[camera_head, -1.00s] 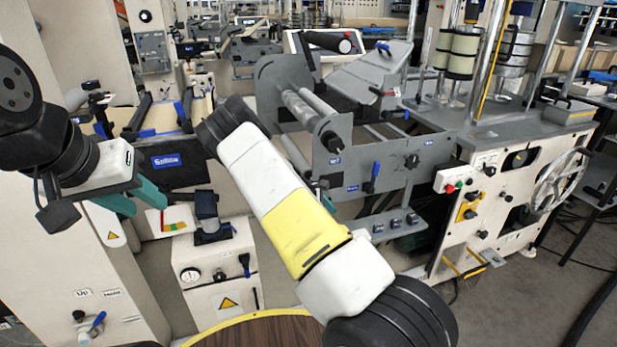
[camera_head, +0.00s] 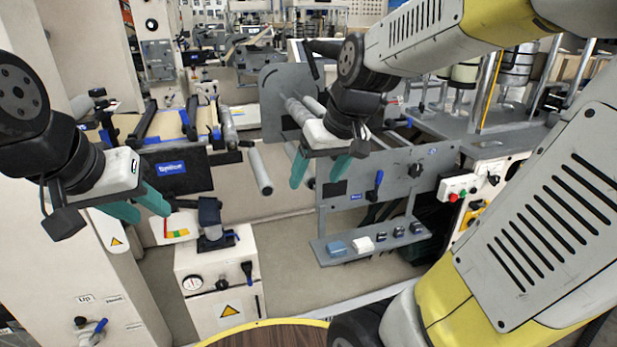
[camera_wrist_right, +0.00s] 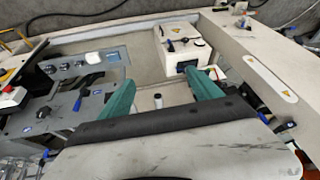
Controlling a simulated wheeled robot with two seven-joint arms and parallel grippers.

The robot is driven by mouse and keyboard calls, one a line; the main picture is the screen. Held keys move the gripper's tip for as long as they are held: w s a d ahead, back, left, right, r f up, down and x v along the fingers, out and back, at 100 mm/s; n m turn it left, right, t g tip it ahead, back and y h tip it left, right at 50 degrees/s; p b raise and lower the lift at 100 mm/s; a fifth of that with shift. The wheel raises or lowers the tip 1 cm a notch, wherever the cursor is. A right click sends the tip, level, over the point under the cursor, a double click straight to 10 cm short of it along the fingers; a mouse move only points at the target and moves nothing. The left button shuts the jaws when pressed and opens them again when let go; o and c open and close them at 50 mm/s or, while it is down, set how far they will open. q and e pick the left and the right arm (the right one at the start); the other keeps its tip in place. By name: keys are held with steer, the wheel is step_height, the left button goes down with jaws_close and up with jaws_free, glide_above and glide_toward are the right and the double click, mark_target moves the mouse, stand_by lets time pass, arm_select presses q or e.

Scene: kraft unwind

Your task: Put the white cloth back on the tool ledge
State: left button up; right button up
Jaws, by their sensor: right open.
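The grey tool ledge (camera_head: 375,240) sticks out from the grey machine panel. A small white folded thing (camera_head: 362,245), which looks like the white cloth, lies on it between a blue pad and dark knob-like tools. My right gripper (camera_head: 320,172) is open and empty, above and left of the ledge, with its teal fingers pointing down. In the right wrist view its fingers (camera_wrist_right: 160,92) are apart with nothing held, and the ledge (camera_wrist_right: 85,78) lies to the left. My left gripper (camera_head: 138,208) is open and empty at the left, away from the ledge.
The blue pad (camera_head: 336,248) sits at the ledge's left end. Grey rollers (camera_head: 260,170) stick out left of the panel near my right gripper. A beige box with a gauge (camera_head: 218,275) stands on the floor below.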

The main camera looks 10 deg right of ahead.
steer(key=s+a+r+m+t, duration=0.1)
steer(key=s+r, duration=0.2)
steer(key=s, duration=0.5)
steer(key=shift+s+a+m+t, duration=0.2)
steer(key=shift+a+m+t, duration=0.05)
steer(key=shift+m+t, duration=0.15)
